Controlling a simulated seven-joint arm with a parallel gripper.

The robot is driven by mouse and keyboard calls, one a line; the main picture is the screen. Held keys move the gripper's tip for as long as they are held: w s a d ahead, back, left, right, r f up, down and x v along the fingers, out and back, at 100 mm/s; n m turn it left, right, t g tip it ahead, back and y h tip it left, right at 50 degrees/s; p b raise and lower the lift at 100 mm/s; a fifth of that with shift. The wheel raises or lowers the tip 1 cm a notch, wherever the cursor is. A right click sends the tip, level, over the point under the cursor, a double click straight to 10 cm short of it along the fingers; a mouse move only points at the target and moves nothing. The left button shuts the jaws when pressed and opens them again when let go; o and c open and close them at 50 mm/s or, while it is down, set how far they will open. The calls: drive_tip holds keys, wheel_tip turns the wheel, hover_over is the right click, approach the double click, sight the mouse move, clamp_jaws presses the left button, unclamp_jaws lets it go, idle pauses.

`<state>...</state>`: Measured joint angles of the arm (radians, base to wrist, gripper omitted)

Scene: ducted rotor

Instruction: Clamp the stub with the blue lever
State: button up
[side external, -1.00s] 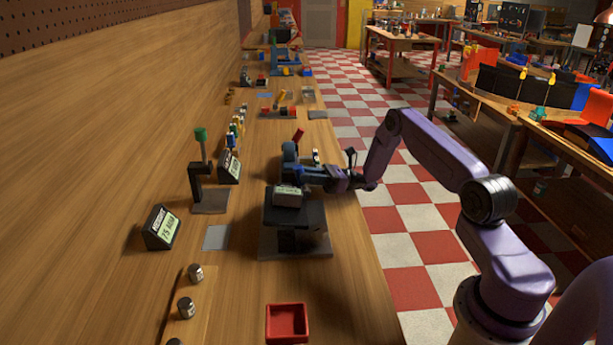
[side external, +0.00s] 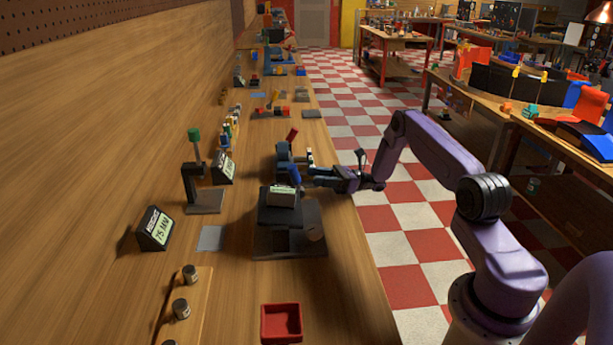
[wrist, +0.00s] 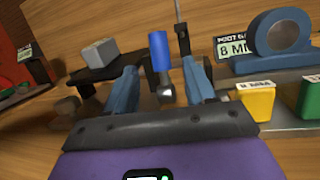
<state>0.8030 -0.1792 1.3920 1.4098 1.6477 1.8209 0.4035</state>
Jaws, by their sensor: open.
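The blue lever (wrist: 159,52) stands upright between the two spread fingers of my gripper (wrist: 161,86) in the wrist view, with a dark round metal end below its handle. It also shows as a small blue upright (side external: 295,175) in the side view, just left of my gripper (side external: 312,178). My gripper is open, and the lever looks clear of both fingers. A grey block (wrist: 100,52) rests on a dark platform (wrist: 75,75) left of the lever; the block also shows in the side view (side external: 283,196). I cannot tell which part is the stub.
A blue ring (wrist: 250,35) stands by an 8 MM display at right, with yellow (wrist: 256,101) and green (wrist: 312,97) blocks below it. A red lever (side external: 292,135) rises behind my gripper. A red tray (side external: 281,338) sits at the front.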

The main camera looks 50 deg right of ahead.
wheel_tip(320, 180, up, 7)
idle(0.3)
drive_tip(key=shift+a, duration=0.1)
